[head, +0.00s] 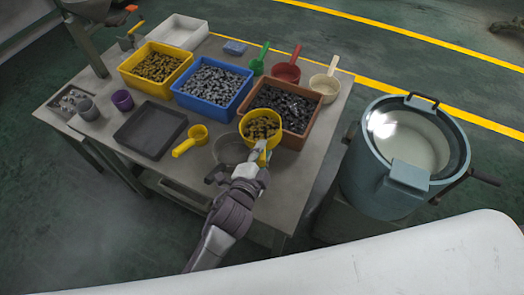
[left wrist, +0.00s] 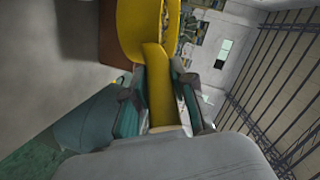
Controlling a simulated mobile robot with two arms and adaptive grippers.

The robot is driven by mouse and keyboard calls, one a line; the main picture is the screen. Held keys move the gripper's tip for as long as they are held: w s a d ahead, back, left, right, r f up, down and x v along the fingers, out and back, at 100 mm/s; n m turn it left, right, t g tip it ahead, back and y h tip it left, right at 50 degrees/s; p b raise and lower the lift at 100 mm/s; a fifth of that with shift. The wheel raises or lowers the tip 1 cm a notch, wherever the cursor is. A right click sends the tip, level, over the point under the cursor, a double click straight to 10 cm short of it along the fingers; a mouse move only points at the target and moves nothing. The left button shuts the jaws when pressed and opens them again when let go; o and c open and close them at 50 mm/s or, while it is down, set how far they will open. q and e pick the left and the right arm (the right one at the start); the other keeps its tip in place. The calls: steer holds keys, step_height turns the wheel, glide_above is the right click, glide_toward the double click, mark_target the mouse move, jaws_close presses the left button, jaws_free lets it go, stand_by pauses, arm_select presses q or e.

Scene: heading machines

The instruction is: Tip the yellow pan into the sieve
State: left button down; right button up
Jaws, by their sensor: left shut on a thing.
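The yellow pan (head: 259,128) is a round scoop with small brass-coloured parts in it. My left gripper (head: 262,160) is shut on its handle and holds the pan by the near edge of the brown bin. In the left wrist view the yellow pan (left wrist: 131,25) is at the top, its handle between the fingers of my left gripper (left wrist: 157,90). A round grey bowl, apparently the sieve (head: 226,152), stands on the table just left of the pan and is partly hidden by my gripper. Its inside is hard to make out. My right gripper is not in view.
A brown bin (head: 303,126) of dark parts, a blue bin (head: 186,98) and a yellow bin (head: 137,83) stand behind. A dark tray (head: 128,138) and a second yellow scoop (head: 197,132) lie left. A blue-green drum (head: 375,181) stands right of the table.

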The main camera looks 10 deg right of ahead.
arm_select(q)
steer(key=shift+a+f+n+t+h+b, duration=0.15)
steer(key=shift+f+n+h+b, duration=0.2)
steer(key=shift+b, duration=0.55)
steer(key=shift+a+f+n+t+h+b, duration=0.15)
steer(key=shift+f+n+b, duration=0.3)
steer(key=shift+b, duration=0.45)
steer(key=a+f+n+t+h+b, duration=0.1)
steer(key=a+n+t+b, duration=0.4)
steer(key=n+b, duration=0.8)
steer(key=shift+w+a+t+b, duration=0.3)
steer(key=shift+w+a+b, duration=0.1)
steer(key=shift+a+b, duration=0.4)
steer(key=shift+f, duration=0.1)
